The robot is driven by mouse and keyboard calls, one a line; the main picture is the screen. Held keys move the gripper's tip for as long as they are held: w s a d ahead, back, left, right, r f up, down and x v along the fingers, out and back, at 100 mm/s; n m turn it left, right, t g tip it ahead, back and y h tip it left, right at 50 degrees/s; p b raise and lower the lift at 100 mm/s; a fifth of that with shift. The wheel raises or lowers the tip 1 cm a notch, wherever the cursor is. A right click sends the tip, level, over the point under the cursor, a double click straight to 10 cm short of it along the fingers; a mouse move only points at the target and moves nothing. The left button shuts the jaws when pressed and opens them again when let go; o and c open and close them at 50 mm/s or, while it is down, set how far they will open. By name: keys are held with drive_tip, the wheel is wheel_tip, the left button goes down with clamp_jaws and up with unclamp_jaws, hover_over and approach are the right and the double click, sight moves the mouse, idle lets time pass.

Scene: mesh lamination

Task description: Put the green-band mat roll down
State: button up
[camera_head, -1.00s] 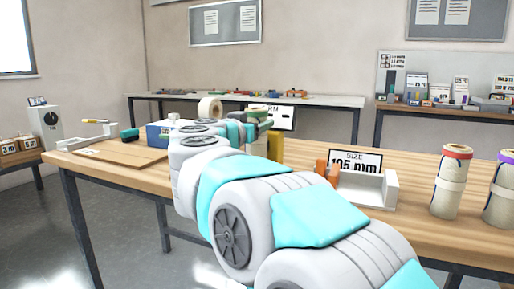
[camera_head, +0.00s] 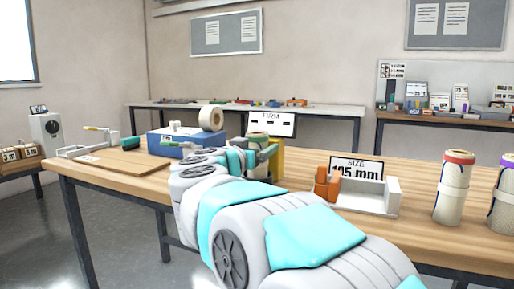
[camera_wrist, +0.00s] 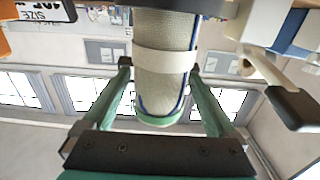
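The green-band mat roll (camera_head: 257,166) is a pale upright cylinder with a green band at its top. My gripper (camera_head: 262,153) is at its upper part, and my arm hides some of it.
A yellow block (camera_head: 277,160) and a FIRM sign (camera_head: 271,124) stand close behind the roll. A blue box (camera_head: 165,144) with a tape roll (camera_head: 211,117) is to the left.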

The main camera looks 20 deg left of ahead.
idle(0.3)
drive_tip(key=shift+s+r, duration=0.15)
drive_tip(key=shift+s, duration=0.15)
drive_tip(key=s, duration=0.7)
drive_tip(key=s+a, duration=0.1)
drive_tip(key=s, duration=0.3)
drive_tip(key=shift+s+p, duration=0.2)
drive_tip(key=shift+p, duration=0.1)
